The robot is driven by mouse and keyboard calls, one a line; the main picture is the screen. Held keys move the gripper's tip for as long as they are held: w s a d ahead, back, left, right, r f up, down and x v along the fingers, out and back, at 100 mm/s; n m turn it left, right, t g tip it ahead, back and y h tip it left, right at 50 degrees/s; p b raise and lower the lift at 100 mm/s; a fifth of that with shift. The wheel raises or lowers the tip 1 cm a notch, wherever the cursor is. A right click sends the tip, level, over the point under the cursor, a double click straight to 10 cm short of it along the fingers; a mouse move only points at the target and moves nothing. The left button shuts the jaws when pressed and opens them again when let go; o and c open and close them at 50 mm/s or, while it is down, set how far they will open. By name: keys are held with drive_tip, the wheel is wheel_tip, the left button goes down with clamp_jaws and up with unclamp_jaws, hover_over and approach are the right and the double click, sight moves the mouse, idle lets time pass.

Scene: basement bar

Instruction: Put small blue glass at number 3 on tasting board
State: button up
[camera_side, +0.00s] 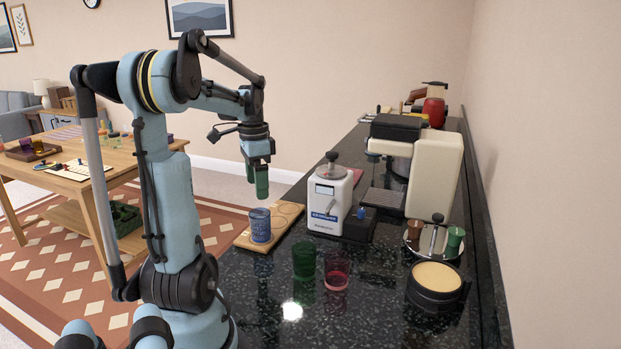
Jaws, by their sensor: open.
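The small blue glass (260,226) stands upright on the near end of the wooden tasting board (288,211). The board lies along the left edge of the dark counter. Faint round marks show on its bare part, but no numbers can be read. My gripper (257,187) points down above the board, higher than the blue glass and apart from it. Its green finger ends look empty, and the gap between them is hard to see from this side.
A green glass (304,259) and a red glass (336,271) stand on the counter (262,290) in front of the board. A white grinder (330,202) stands close right of the board. A cream coffee machine (433,170) and a round dark container (436,287) are farther right.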

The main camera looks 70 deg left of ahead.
drive_tip(key=w+d+r+t+y, duration=0.1)
drive_tip(key=w+d, duration=0.4)
drive_tip(key=d, duration=0.2)
drive_tip(key=w+d+r+t+y, duration=0.1)
drive_tip(key=w+d+t, duration=0.1)
drive_tip(key=w+d, duration=0.35)
drive_tip(key=d+f+t+h, duration=0.1)
drive_tip(key=d+t, duration=0.1)
drive_tip(key=d, duration=0.8)
drive_tip(key=d+f+t+h, duration=0.1)
drive_tip(key=d+f+t, duration=0.1)
drive_tip(key=d, duration=0.7)
drive_tip(key=shift+d+f, duration=0.3)
drive_tip(key=shift+d, duration=0.1)
